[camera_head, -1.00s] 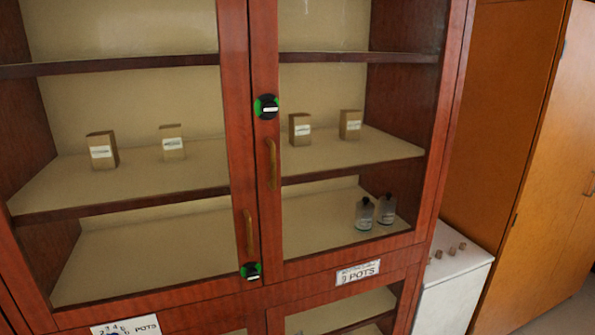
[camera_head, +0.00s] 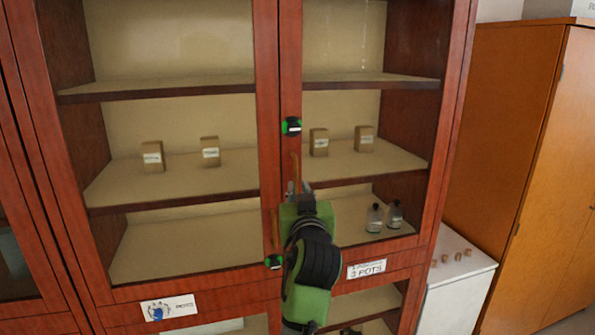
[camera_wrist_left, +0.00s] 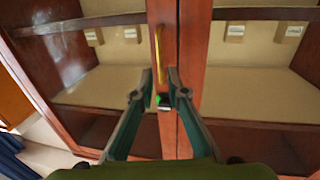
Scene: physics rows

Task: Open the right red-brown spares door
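The right red-brown door (camera_head: 434,140) has a glass pane and stands closed in the head view. Its upright brass handle (camera_head: 295,168) is on its left stile, below a round black and green lock (camera_head: 291,126). My left gripper (camera_head: 298,187) is in front of the handle's lower part and hides some of it. In the left wrist view, which looks upside down, my left gripper (camera_wrist_left: 160,75) is open. The handle (camera_wrist_left: 160,52) appears between its two fingers; I cannot tell whether they touch it. My right gripper is not in view.
The left door has its own handle (camera_head: 275,228) and lock (camera_head: 274,262) just beside. Small boxes (camera_head: 210,151) and two bottles (camera_head: 375,218) stand behind the glass. A white low cabinet (camera_head: 458,275) and an orange-brown cabinet (camera_head: 530,150) stand at the right.

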